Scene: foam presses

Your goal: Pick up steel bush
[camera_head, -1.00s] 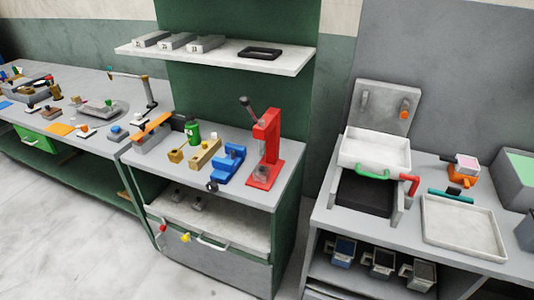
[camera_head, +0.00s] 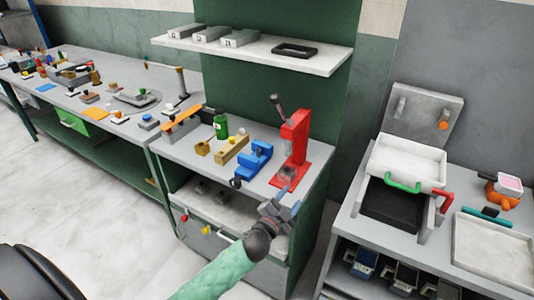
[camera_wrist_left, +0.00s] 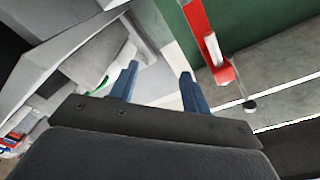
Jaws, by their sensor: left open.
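I cannot make out a steel bush for certain. A small grey round part (camera_head: 287,172) sits low in the red press (camera_head: 295,140) on the middle bench, and it may be the bush. My left gripper (camera_head: 288,202) is in front of the bench's front edge, just below the press in the picture. It is open and empty, apart from the press. In the left wrist view the two blue fingers (camera_wrist_left: 158,80) stand apart with nothing between them. The red press (camera_wrist_left: 212,50) shows beyond them at the upper right. My right gripper is not in view.
A blue vise (camera_head: 254,160), a brass-coloured block (camera_head: 232,151) and a green bottle (camera_head: 220,125) stand left of the press. A white shelf (camera_head: 260,56) hangs above. A drawer unit with an open tray (camera_head: 225,212) lies below the bench top. The right bench (camera_head: 345,225) holds another press.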

